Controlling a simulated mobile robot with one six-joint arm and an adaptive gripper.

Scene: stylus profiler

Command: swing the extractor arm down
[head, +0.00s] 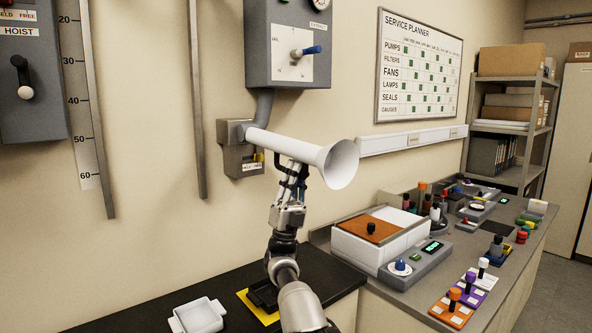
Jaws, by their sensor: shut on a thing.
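The extractor arm (285,145) is a white tube with a flared cone mouth at its right end. It runs from a grey wall bracket (240,160) out to the right, sloping slightly downward. My gripper (295,168) is at the underside of the tube, just left of the flared mouth. The fingertips are partly hidden by the tube and the gripper body.
A grey box with a blue-tipped lever (307,51) hangs above. Below are a dark bench with a white tray (198,317) and a yellow mat (258,308). At right, a bench holds a white box with an orange lid (375,227) and several devices.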

